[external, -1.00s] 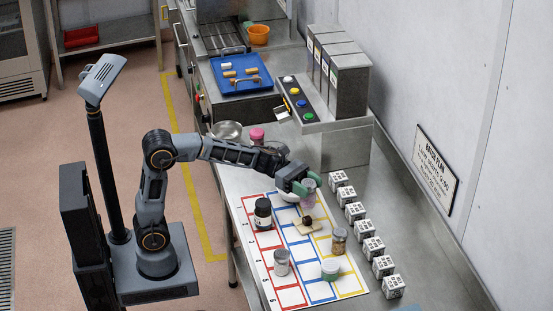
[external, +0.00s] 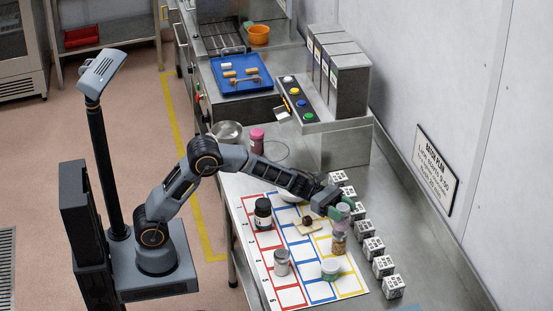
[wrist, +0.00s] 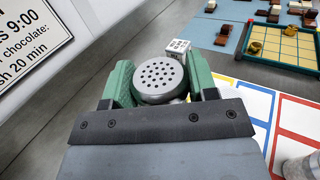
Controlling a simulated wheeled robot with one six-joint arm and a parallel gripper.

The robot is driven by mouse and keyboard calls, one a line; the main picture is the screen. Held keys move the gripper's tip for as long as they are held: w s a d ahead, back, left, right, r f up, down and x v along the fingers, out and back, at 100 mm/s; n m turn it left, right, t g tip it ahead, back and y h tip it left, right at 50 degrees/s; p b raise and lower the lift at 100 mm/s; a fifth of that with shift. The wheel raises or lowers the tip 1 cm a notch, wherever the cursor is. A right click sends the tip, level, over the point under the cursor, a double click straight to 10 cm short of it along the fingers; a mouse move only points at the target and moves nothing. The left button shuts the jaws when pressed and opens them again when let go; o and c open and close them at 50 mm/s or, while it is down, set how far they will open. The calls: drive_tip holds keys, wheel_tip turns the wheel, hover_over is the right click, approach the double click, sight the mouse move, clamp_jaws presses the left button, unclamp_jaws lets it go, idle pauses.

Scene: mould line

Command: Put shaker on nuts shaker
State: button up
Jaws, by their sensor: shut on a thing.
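My gripper (external: 341,211) has green fingers shut on a shaker with a pinkish body (external: 341,226). In the wrist view, the shaker's round grey perforated lid (wrist: 160,78) sits between the two fingers (wrist: 162,88). In the external view, the nuts shaker (external: 338,245), a clear jar with brown contents, stands in the yellow column at the right of the mat. The held shaker appears upright, right above the nuts shaker and overlapping its top in the picture. I cannot tell whether they touch. The nuts shaker is hidden in the wrist view.
Several white marked cubes (external: 373,248) line the right side. A pink-lidded jar (external: 257,140) stands behind.

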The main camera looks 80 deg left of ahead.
drive_tip(key=shift+f, duration=0.8)
drive_tip(key=shift+f, duration=0.25)
drive_tip(key=o, duration=1)
drive_tip(key=shift+r, duration=0.1)
